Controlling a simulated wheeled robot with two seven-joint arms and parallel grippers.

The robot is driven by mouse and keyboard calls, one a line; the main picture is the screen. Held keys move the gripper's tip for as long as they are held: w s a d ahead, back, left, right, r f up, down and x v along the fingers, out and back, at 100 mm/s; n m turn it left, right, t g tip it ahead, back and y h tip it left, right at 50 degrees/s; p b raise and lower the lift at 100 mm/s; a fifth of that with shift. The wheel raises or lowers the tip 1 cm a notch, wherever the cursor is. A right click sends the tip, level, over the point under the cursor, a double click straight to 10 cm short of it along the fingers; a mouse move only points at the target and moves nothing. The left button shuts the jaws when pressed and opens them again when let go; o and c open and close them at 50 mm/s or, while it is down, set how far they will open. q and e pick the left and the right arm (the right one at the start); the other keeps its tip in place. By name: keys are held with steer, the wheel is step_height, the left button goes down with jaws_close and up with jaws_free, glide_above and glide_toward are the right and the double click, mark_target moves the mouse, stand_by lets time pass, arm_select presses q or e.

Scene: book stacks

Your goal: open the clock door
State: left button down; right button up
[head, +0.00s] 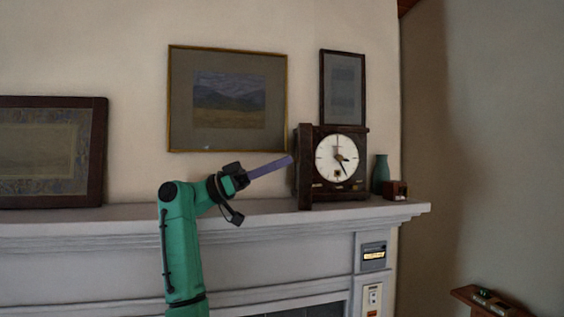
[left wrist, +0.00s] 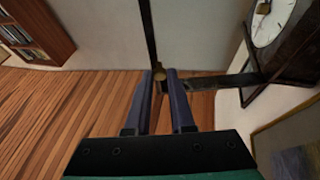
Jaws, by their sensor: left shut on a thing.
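The dark wooden clock (head: 348,187) with a round white dial stands on the mantel. Its dark-framed door (head: 304,168) stands out from the clock's left side, seen nearly edge-on in the head view. My left gripper (head: 290,160) reaches this door from the left. In the left wrist view, the fingers (left wrist: 166,77) are shut around a small brass knob (left wrist: 158,74) on the door's dark frame (left wrist: 149,32). The clock dial (left wrist: 272,20) shows at upper right there, apart from the door's knob edge. My right gripper is not in view.
The mantel (head: 120,222) runs below the clock. A green vase (head: 380,174) and a small dark box (head: 396,190) stand to the clock's right. Framed pictures hang behind (head: 228,98) or lean at the left (head: 50,152). The mantel left of the clock is mostly clear.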

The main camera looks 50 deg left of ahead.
arm_select(q)
steer(key=shift+s+a+r+g, duration=0.1)
steer(key=shift+s+a+g, duration=0.05)
steer(key=shift+a+g, duration=0.2)
steer(key=shift+d, duration=0.1)
steer(key=c, duration=0.8)
jaws_free()
step_height(320, 180, up, 20)
steer(key=p, duration=0.8)
steer(key=shift+d+p, duration=0.15)
steer(key=shift+p, duration=0.15)
